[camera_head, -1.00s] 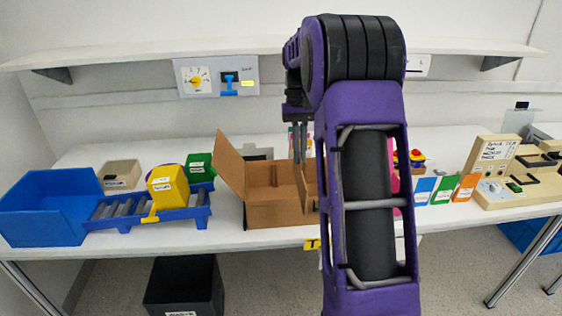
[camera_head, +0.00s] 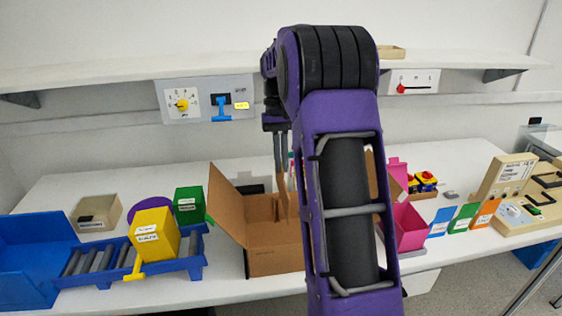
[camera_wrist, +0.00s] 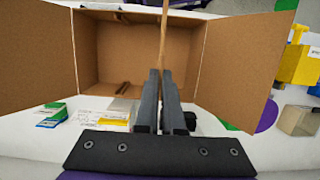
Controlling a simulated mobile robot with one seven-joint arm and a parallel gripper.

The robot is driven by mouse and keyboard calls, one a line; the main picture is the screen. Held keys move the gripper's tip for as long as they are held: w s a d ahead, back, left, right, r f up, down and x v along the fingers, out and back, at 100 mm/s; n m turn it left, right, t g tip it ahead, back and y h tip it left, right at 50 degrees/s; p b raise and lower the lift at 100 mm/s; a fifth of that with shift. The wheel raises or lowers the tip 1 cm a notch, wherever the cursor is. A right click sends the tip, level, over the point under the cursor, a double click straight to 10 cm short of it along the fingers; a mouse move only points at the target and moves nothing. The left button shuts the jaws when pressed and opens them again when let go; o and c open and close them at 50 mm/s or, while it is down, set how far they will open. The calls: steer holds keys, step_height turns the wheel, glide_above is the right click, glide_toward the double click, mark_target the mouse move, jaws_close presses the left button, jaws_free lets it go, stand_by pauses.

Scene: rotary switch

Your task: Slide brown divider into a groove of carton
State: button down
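My gripper (camera_head: 280,171) points down over the open brown carton (camera_head: 273,262), whose flaps stand spread. The gripper is shut on the thin brown divider (camera_head: 283,197), which hangs below the fingers in the right part of the carton opening. In the wrist view the divider (camera_wrist: 163,32) shows edge-on as a thin strip between my gripper's fingers (camera_wrist: 161,74). The carton inside (camera_wrist: 110,52) shows there too, with small brown slotted strips (camera_wrist: 123,89) along its walls. Whether the divider's lower edge is in a groove cannot be told. My arm hides the carton's right side.
A blue roller stand (camera_head: 110,262) with a yellow box (camera_head: 153,238) is left of the carton, with a green box (camera_head: 190,206) behind. A pink box (camera_head: 408,226) and small cards (camera_head: 463,218) are to the right. A shelf (camera_head: 150,68) runs above.

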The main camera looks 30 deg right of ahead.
steer(key=shift+s, duration=0.1)
steer(key=w+b+x, duration=0.1)
steer(key=b+x, duration=0.2)
steer(key=x, duration=0.5)
steer(key=w+d+f+b+x, duration=0.1)
steer(key=b+x, duration=0.3)
steer(key=x, duration=0.4)
steer(key=shift+w, duration=0.8)
stand_by(0.8)
steer(key=shift+f, duration=0.15)
steer(key=c, duration=1)
jaws_free()
steer(key=shift+o, duration=0.2)
